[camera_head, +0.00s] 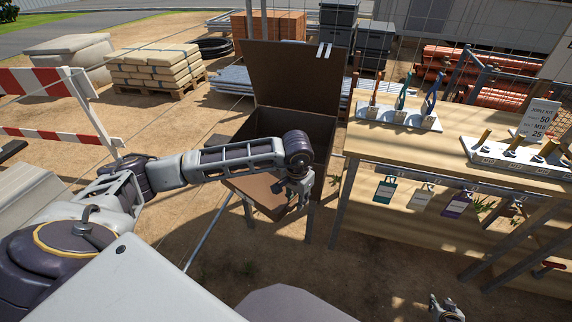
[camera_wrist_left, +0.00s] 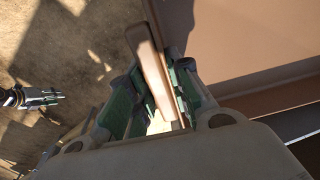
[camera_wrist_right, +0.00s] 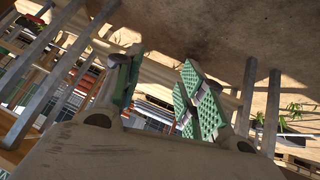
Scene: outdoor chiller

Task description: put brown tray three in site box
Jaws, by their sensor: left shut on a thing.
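The site box (camera_head: 322,132) is brown and stands with its lid (camera_head: 296,78) raised, beyond my left arm. My left gripper (camera_head: 296,203) is at the near side of the box, pointing down. A brown flat piece (camera_head: 257,190), seemingly the brown tray, is beside it, partly hidden by my arm. In the left wrist view my left gripper (camera_wrist_left: 155,105) is shut on a thin brown edge (camera_wrist_left: 147,55), with brown walls to the right. No number on the tray is readable. My right gripper (camera_head: 447,308) is low at the bottom right; its wrist view shows its fingers (camera_wrist_right: 160,92) apart and empty.
A wooden workbench (camera_head: 400,150) with tool racks and hanging tags stands right of the box. A red-white barrier (camera_head: 45,85) is at the left. Stacked sacks (camera_head: 155,70) and dark crates (camera_head: 375,45) are behind. Sandy ground in front is mostly clear.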

